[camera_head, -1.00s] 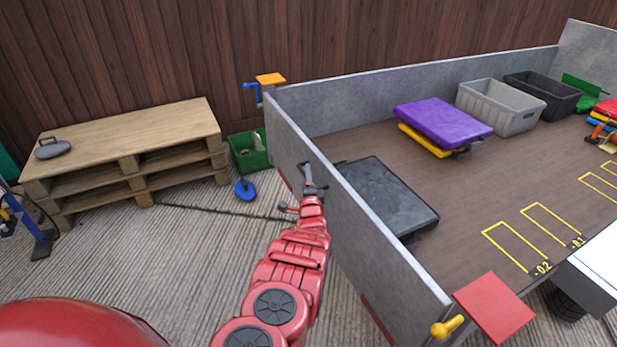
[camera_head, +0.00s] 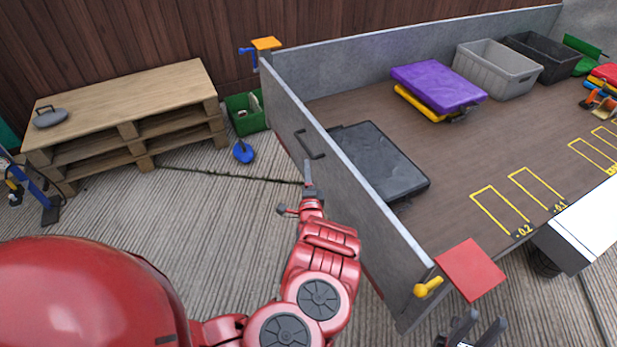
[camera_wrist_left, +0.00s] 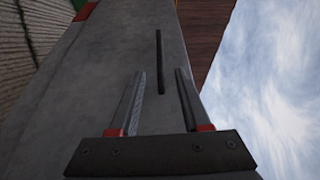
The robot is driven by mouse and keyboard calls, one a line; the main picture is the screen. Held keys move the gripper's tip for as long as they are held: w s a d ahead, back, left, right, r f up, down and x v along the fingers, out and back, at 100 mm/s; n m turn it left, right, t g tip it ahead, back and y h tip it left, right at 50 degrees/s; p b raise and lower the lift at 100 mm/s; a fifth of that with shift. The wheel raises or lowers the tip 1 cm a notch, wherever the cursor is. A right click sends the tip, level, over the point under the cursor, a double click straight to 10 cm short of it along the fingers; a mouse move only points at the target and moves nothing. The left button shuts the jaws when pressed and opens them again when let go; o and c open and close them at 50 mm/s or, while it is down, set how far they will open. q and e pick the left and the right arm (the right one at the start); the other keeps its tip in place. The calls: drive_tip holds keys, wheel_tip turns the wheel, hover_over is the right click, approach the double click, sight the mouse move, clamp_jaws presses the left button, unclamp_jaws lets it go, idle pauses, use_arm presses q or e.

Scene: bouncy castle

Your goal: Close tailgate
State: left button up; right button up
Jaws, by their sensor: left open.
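The tailgate (camera_head: 352,208) is a grey panel that stands upright at the near-left end of the trailer bed. Its black handle (camera_head: 310,146) is on the outer face and also shows in the left wrist view (camera_wrist_left: 160,62). My left gripper (camera_head: 308,172) is open and empty, just below the handle in the head view and apart from it. In the wrist view, its two fingers (camera_wrist_left: 158,85) point along the panel with the handle bar between and beyond their tips. My right gripper (camera_head: 484,326) is at the bottom edge, fingers apart, partly cut off.
A blue latch (camera_head: 248,51) by an orange plate (camera_head: 267,43) and a yellow latch (camera_head: 428,287) by a red plate (camera_head: 470,269) sit at the tailgate's ends. The bed holds a black case (camera_head: 378,160) and crates. A wooden pallet stack (camera_head: 130,100) stands left.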

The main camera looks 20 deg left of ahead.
use_arm(q)
drive_tip(key=p+v, duration=0.1)
drive_tip(key=v, duration=0.4)
drive_tip(key=shift+p, duration=0.4)
